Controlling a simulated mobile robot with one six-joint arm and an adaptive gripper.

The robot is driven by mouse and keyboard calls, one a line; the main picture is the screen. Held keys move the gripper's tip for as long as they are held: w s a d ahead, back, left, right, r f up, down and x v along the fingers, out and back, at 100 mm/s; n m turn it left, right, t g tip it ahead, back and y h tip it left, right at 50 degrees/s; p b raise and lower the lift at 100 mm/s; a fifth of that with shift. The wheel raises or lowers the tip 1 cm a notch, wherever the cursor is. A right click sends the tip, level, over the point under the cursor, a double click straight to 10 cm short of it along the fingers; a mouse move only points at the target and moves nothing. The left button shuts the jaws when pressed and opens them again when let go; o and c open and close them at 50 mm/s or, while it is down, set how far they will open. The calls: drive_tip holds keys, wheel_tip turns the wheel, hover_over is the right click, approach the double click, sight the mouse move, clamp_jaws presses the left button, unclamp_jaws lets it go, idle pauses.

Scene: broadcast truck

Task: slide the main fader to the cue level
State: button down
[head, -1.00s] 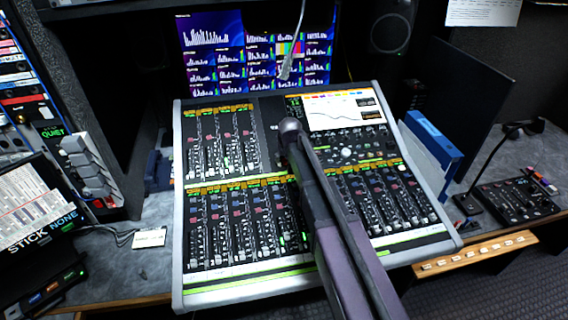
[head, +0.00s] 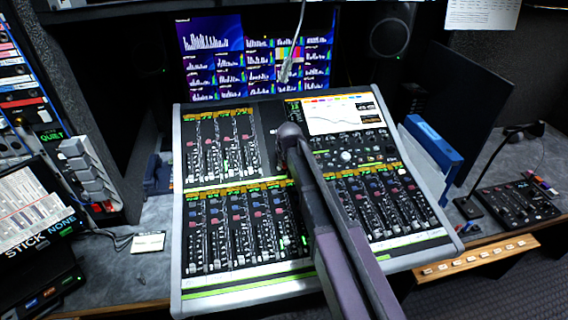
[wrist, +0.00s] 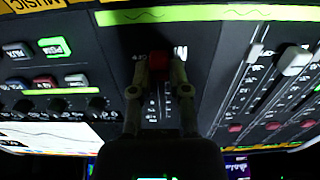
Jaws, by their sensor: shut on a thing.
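The mixing console (head: 178,240) fills the middle of the head view, with rows of faders on its sloping face. In the wrist view, a red fader cap (wrist: 158,66) sits between the two fingertips of my gripper (wrist: 159,75), on a dark strip of the console. My gripper is shut on this cap. In the head view, my arm covers the console's middle, and the fingers and red cap cannot be made out.
In the wrist view, other white fader caps (wrist: 294,60) stand to the right and lit buttons (wrist: 54,46) to the left. In the head view, a thin gooseneck (head: 292,50) hangs before the monitor wall (head: 212,68). A blue binder (head: 432,145) stands right of the console.

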drive_tip(key=w, duration=0.1)
drive_tip(key=w+a+r+p, duration=0.1)
drive_tip(key=w, duration=0.1)
drive_tip(key=w+r+p, duration=0.1)
drive_tip(key=shift+w+a, duration=0.2)
drive_tip(key=shift+w, duration=0.2)
drive_tip(key=c, duration=0.6)
unclamp_jaws()
drive_tip(key=shift+s, duration=0.2)
